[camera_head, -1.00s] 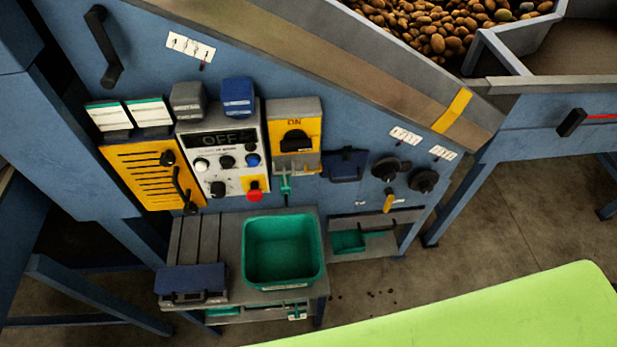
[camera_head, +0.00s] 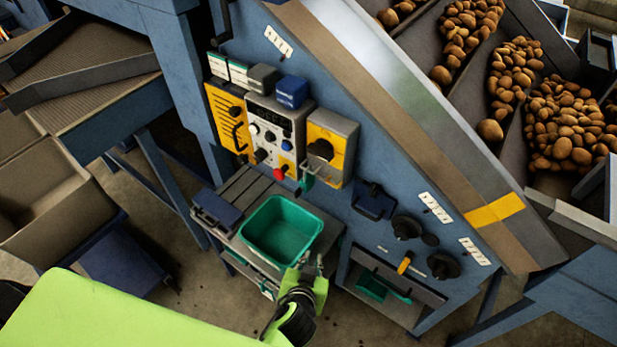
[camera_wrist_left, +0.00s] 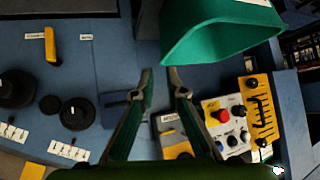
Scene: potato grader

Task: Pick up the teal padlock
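The small teal padlock (camera_head: 307,177) hangs at the lower left of the yellow switch box (camera_head: 330,147) with its black rotary knob, in the head view. My left gripper (camera_head: 304,263) is at the front edge of the teal tub (camera_head: 281,230), below and apart from the padlock. In the left wrist view my left gripper (camera_wrist_left: 161,76) has its two fingers spread with nothing between the tips. The switch box (camera_wrist_left: 172,135) shows partly behind the fingers there; I cannot make out the padlock in that view. My right gripper is not in view.
The tub stands on a grey shelf (camera_head: 235,187) beside a dark blue box (camera_head: 215,211). The control panel (camera_head: 272,139) with a red button is left of the switch box. Black knobs (camera_head: 407,227) and a dark blue padlock-like item (camera_head: 372,201) are to the right.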

